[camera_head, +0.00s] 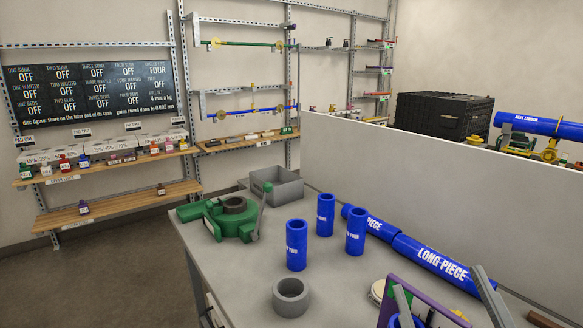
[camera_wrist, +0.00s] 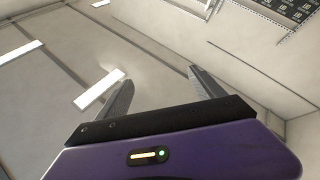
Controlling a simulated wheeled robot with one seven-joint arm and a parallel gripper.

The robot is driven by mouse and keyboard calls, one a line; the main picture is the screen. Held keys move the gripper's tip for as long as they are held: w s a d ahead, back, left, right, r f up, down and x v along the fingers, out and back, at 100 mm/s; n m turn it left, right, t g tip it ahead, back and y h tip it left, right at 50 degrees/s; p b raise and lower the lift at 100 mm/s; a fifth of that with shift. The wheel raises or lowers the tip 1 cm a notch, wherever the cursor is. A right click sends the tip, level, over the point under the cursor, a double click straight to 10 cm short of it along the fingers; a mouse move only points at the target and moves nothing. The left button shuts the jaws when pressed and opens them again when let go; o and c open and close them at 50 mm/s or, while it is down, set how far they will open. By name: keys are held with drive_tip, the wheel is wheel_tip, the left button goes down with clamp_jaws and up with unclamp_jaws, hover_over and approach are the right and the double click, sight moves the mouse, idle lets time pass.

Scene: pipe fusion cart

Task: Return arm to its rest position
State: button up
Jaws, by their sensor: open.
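My gripper shows at the lower right of the head view (camera_head: 438,279), with a purple body and two grey fingers pointing upward. In the wrist view (camera_wrist: 160,76) the two fingers stand well apart with nothing between them, so it is open and empty. The wrist view faces the pale ceiling with its white light panels (camera_wrist: 102,89). In the head view the gripper appears in front of the right part of the grey bench (camera_head: 225,285). Most of my arm is outside the picture.
On the bench are a green clamp-like fixture (camera_head: 218,220), a grey ring (camera_head: 291,297), several short blue pipes (camera_head: 297,245) and a long blue pipe (camera_head: 440,263). A grey bin (camera_head: 277,187) stands behind. A pale partition (camera_head: 430,170) runs along the bench's far side.

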drive_tip(key=s+d+f+m+g+h, duration=0.1)
drive_tip(key=s+f+m+g, duration=0.5)
drive_tip(key=s+f, duration=1.8)
drive_tip(key=s+g+h, duration=0.1)
drive_tip(key=s+g, duration=0.1)
drive_tip(key=s, duration=0.2)
drive_tip(key=shift+d+f+g, duration=0.3)
drive_tip(key=shift+g, duration=0.1)
drive_tip(key=shift+w, duration=0.1)
